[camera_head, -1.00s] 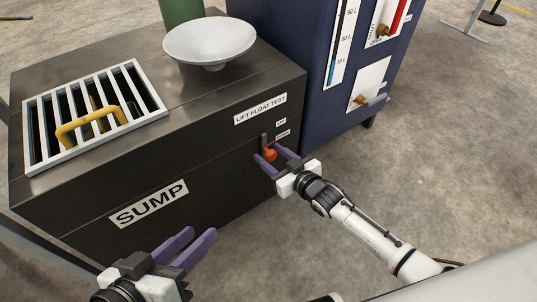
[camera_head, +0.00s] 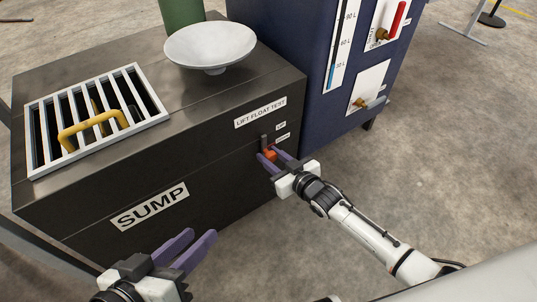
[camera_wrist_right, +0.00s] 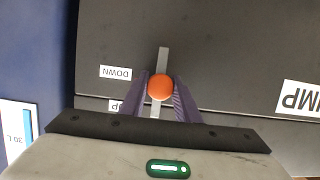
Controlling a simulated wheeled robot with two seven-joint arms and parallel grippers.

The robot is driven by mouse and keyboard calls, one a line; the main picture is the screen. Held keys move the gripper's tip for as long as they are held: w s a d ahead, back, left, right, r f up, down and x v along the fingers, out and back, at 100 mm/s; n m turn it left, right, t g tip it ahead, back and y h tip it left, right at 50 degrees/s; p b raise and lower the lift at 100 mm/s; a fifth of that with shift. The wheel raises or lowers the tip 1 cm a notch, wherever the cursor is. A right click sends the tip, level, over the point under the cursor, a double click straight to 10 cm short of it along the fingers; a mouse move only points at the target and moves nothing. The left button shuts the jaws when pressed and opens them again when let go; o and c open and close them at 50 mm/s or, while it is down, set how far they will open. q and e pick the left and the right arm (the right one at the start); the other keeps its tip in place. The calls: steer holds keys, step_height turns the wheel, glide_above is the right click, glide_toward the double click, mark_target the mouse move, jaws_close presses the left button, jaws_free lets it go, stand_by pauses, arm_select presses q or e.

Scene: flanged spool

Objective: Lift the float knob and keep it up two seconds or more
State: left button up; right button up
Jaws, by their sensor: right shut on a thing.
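The float knob is an orange-red ball (camera_head: 270,155) on the front face of the black sump box (camera_head: 215,165). It sits in front of a grey upright slot, under the "LIFT FLOAT TEST" label (camera_head: 260,112). My right gripper (camera_head: 274,157) is shut on the knob, one purple finger on each side. The right wrist view shows the ball (camera_wrist_right: 160,87) between the fingers, with the slot (camera_wrist_right: 162,57) showing beyond it and the "DOWN" label (camera_wrist_right: 115,73) beside it. The "UP" label is partly hidden by a finger. My left gripper (camera_head: 196,243) is open and empty, low in front of the box.
A white grate (camera_head: 97,118) with a yellow handle and a pale dish (camera_head: 210,45) are on top of the box. A blue cabinet (camera_head: 330,110) with a level gauge, a red-handled valve (camera_head: 397,20) and a lower valve stands to the right.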

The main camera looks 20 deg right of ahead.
mark_target(265, 143)
steer(key=shift+s+r+p, duration=0.1)
steer(key=shift+r+p, duration=2.2)
steer(key=shift+r, duration=0.1)
steer(key=shift+f, duration=0.2)
stand_by(2.8)
steer(key=shift+f+b, duration=2.3)
steer(key=shift+f, duration=0.3)
steer(key=o, duration=1)
steer(key=shift+r, duration=0.1)
